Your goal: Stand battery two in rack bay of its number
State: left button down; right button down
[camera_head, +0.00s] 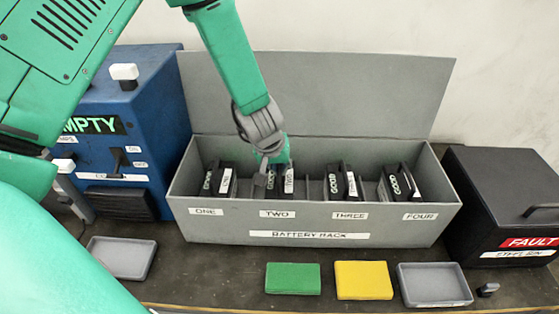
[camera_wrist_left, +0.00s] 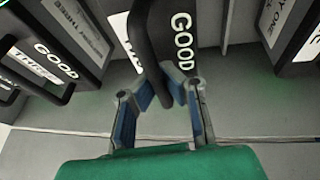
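Battery two (camera_head: 287,180) is a black block with a white GOOD marking and a white label. It stands upright in the bay marked TWO of the grey battery rack (camera_head: 230,226). My left gripper (camera_head: 268,172) reaches down into that bay from above. In the left wrist view, its blue-padded fingers (camera_wrist_left: 160,88) close from both sides on the black handle of this battery (camera_wrist_left: 185,45). The number on its label is mostly hidden. My right gripper is not in view.
Other GOOD batteries stand in bays ONE (camera_head: 218,180), THREE (camera_head: 341,184) and FOUR (camera_head: 401,185). A blue tester (camera_head: 120,150) is at left, a black fault bin (camera_head: 500,200) at right. Grey trays (camera_head: 433,285), a green pad (camera_head: 293,279) and a yellow pad (camera_head: 363,280) lie in front.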

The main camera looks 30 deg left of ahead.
pick_arm(q)
jog(key=shift+w+f, duration=0.1)
jog(key=shift+w, duration=0.1)
jog(key=c, duration=2.1)
grip_release()
jog(key=shift+s+f, duration=0.1)
jog(key=shift+s, duration=0.05)
jog(key=shift+c, duration=0.2)
jog(key=o, duration=0.4)
jog(key=shift+s+a, duration=0.1)
jog(key=shift+r, duration=0.5)
jog(key=p+v, duration=0.1)
jog(key=v, duration=1)
jog(key=shift+s, duration=0.15)
